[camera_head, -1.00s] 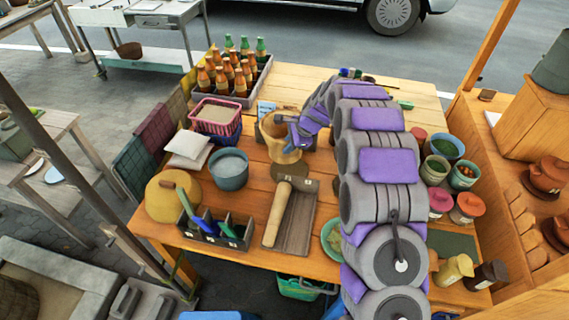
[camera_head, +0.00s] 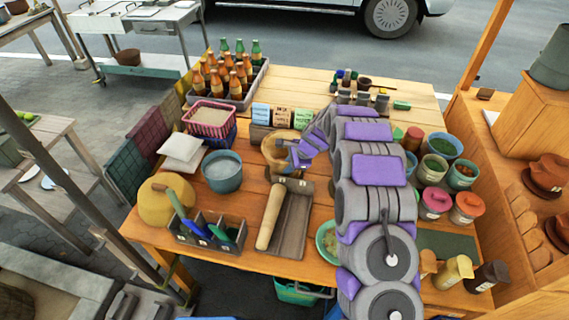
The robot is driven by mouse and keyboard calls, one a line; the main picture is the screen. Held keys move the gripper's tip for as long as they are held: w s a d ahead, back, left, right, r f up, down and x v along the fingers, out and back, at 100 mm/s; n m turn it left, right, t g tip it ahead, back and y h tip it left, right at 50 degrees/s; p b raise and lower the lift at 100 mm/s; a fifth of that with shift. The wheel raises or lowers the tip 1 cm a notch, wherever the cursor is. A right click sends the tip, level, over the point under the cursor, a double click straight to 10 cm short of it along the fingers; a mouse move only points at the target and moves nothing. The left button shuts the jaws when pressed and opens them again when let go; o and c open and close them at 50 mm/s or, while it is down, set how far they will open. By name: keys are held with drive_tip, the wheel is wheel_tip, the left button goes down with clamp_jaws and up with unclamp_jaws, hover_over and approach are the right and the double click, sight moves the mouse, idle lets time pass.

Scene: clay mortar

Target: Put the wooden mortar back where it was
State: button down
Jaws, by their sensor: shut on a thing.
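The wooden mortar (camera_head: 272,146) is a light-brown cup near the middle of the wooden table. My gripper (camera_head: 293,154) is at its right side and is shut on it. The purple and grey arm hides part of the table behind and to the right. The mortar is close above the tabletop or on it; I cannot tell which. A dark wooden block (camera_head: 294,185) is just in front of it.
A wooden roller (camera_head: 269,217) lies on a dark board (camera_head: 293,224) in front. A blue-grey bowl (camera_head: 222,172) stands left of the mortar. Labelled cards (camera_head: 281,118) stand behind it. Jars (camera_head: 437,170) stand at the right, and a bottle crate (camera_head: 235,101) at the back left.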

drive_tip(key=shift+d+r, duration=0.1)
drive_tip(key=shift+d, duration=0.1)
drive_tip(key=c, duration=1.5)
unclamp_jaws()
drive_tip(key=shift+a, duration=0.15)
drive_tip(key=o, duration=0.3)
drive_tip(key=shift+a, duration=0.75)
drive_tip(key=shift+o, duration=0.2)
drive_tip(key=shift+d, duration=0.7)
drive_tip(key=shift+s+r, duration=0.1)
drive_tip(key=shift+r, duration=0.4)
drive_tip(key=p+v, duration=0.2)
drive_tip(key=v, duration=0.8)
drive_tip(key=shift+s+r, duration=0.15)
drive_tip(key=shift+r, duration=0.25)
